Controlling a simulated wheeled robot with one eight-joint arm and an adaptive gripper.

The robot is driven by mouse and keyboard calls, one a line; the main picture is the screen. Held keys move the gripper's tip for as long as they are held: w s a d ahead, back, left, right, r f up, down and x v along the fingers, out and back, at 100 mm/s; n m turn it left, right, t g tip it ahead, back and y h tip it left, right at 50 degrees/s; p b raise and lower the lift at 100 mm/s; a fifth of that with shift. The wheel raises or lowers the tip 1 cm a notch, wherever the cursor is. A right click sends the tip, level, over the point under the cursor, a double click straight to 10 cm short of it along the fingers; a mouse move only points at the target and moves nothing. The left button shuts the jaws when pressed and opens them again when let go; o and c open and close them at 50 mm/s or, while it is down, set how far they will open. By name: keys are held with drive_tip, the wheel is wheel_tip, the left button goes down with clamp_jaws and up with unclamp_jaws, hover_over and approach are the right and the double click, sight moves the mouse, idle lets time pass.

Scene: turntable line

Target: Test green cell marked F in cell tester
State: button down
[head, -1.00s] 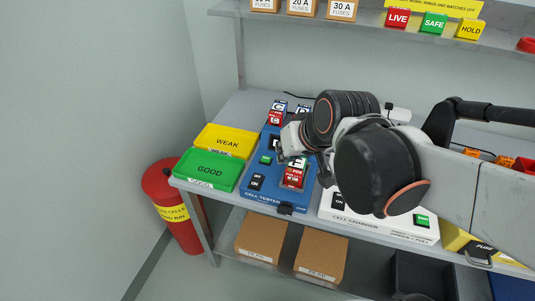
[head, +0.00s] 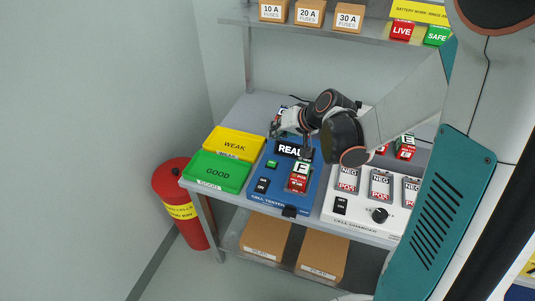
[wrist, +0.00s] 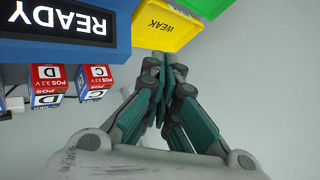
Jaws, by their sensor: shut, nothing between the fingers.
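A red cell (head: 299,178) with a green-edged top label lies in the slot of the blue cell tester (head: 285,204). Its letter looks like E or F; I cannot tell which. The tester's display (wrist: 70,18) reads READY in the wrist view; in the head view my arm hides part of it. My gripper (head: 275,129) is shut and empty, above the back of the tester and apart from the cell. In the wrist view its closed fingertips (wrist: 164,66) point toward the yellow WEAK tray (wrist: 165,25).
The yellow WEAK tray and green GOOD tray (head: 214,187) stand left of the tester. Blue-labelled cells C (wrist: 97,76) and D (wrist: 46,76) stand behind the tester. The white charger (head: 345,221) with empty slots is at right; another green-labelled cell (head: 405,148) stands behind it.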

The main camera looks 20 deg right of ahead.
sight(274, 161)
idle(0.3)
wheel_tip(274, 161, down, 9)
drive_tip(key=b, duration=0.7)
drive_tip(key=shift+r, duration=0.1)
idle(1.2)
drive_tip(key=shift+f+b, duration=0.45)
drive_tip(key=shift+b, duration=0.05)
drive_tip(key=shift+f, duration=0.45)
idle(0.6)
drive_tip(key=shift+r, duration=0.1)
drive_tip(key=shift+r+p, duration=0.45)
drive_tip(key=shift+r, duration=0.4)
drive_tip(key=shift+r, duration=0.1)
drive_tip(key=shift+r+p, duration=1.9)
drive_tip(key=shift+r, duration=0.5)
